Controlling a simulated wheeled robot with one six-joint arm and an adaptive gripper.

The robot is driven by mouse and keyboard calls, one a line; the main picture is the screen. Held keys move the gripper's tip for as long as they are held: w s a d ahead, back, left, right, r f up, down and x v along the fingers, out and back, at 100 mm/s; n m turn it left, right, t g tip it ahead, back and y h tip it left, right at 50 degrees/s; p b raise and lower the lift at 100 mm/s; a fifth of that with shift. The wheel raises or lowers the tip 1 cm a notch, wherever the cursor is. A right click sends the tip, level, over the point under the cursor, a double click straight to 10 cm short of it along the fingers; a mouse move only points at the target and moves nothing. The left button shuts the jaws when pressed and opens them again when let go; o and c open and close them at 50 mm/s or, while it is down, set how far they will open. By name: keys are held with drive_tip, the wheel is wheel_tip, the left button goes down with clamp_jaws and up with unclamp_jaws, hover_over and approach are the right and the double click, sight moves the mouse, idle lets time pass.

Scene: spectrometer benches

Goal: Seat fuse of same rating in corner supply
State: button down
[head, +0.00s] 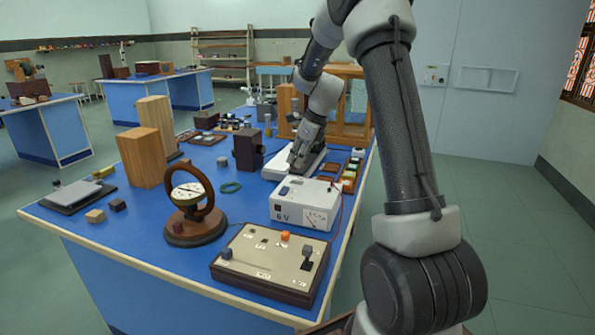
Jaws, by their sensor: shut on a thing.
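My gripper (296,160) is at the middle right of the blue bench, low over a flat white unit (275,173). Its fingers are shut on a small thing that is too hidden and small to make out. A white supply box (288,213) marked "6 V", with a dial on its front, stands nearer to me near the bench's right edge. My gripper is behind this box and apart from it. I cannot make out a fuse, a fuse holder or any rating in this view.
A switch panel (253,264) lies at the near corner. A round dial instrument (187,233) and wooden blocks (142,158) stand to the left. Small coloured parts (350,175) line the right edge. A glazed wooden cabinet (354,112) stands behind my gripper.

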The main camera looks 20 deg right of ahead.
drive_tip(key=shift+r, duration=3.3)
drive_tip(key=shift+d+r, duration=0.1)
